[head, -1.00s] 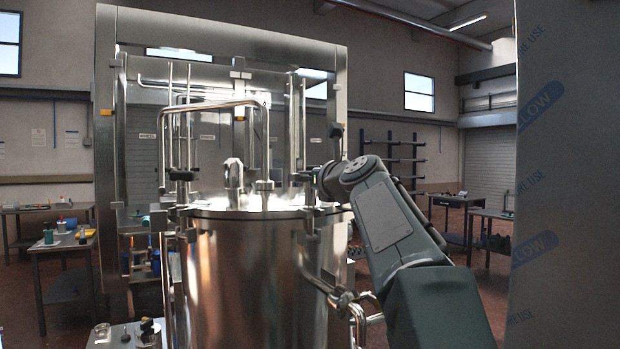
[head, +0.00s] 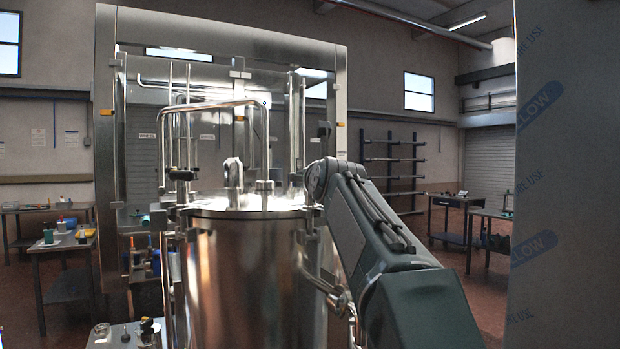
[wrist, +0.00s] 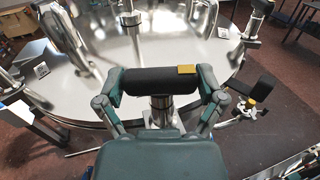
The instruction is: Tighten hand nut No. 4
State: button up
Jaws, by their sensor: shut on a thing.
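In the wrist view my gripper (wrist: 160,87) is shut on a hand nut (wrist: 148,83), a black cross bar with a yellow patch on top. One finger closes on each end of the bar. A shiny metal post stands under the bar, at the near rim of the round tank lid (wrist: 90,85). I see no legible number on the nut. In the head view the steel tank (head: 240,270) stands in the middle and my arm reaches its right rim. The gripper and the held nut are hidden there.
A bent pipe (wrist: 65,38) rises from the lid at left. A steel frame (head: 105,160) surrounds the tank; a wide panel (head: 565,200) stands at right.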

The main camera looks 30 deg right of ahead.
jog(key=shift+w+f, duration=0.1)
jog(key=shift+f, duration=0.05)
jog(key=o, duration=0.8)
jog(key=shift+o, duration=0.2)
jog(key=shift+s+a, duration=0.15)
jog(key=shift+s, duration=0.45)
jog(key=v, duration=1)
jog(key=shift+s, duration=0.3)
jog(key=shift+a, duration=0.1)
